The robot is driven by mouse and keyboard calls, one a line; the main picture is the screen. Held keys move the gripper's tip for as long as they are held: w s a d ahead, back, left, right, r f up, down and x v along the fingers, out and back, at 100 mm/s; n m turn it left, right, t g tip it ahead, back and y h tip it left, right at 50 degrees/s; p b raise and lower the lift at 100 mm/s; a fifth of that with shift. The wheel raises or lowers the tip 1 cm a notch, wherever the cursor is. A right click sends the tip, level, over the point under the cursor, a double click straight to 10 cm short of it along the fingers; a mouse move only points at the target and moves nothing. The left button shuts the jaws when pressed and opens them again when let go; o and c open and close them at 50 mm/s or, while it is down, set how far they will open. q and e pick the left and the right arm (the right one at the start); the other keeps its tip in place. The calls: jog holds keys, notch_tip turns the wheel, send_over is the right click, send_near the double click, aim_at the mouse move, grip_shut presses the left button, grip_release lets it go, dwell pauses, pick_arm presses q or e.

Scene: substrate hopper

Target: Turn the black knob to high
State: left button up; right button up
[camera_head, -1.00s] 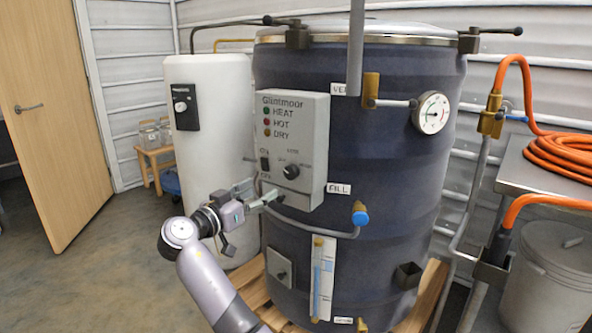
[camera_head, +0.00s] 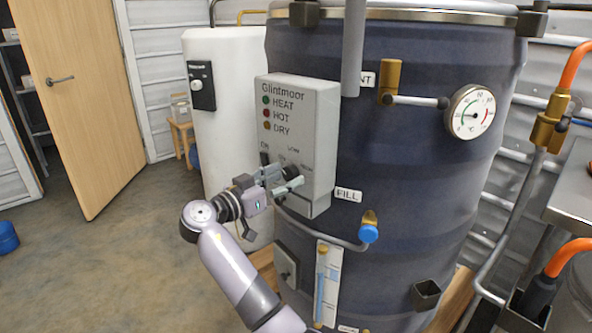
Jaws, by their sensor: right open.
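The black knob (camera_head: 292,169) sits on the front of the grey Glintmoor control box (camera_head: 312,130), low on its right side. The fingers partly cover it, and its pointer setting cannot be read. My right gripper (camera_head: 287,180) is open, with its fingertips at the knob's lower left. I cannot tell whether they touch the knob. My left gripper is not in view.
The box is mounted on a large dark blue drum (camera_head: 400,190). A FILL pipe with a blue-capped valve (camera_head: 368,233) runs just below the box. A dial gauge (camera_head: 470,112) is at the right. A white tank (camera_head: 232,80) stands behind at the left.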

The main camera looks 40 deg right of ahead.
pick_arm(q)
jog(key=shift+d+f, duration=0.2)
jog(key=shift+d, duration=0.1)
pick_arm(e)
jog(key=shift+d, duration=0.1)
jog(key=c, duration=1.2)
jog(key=shift+o, duration=0.2)
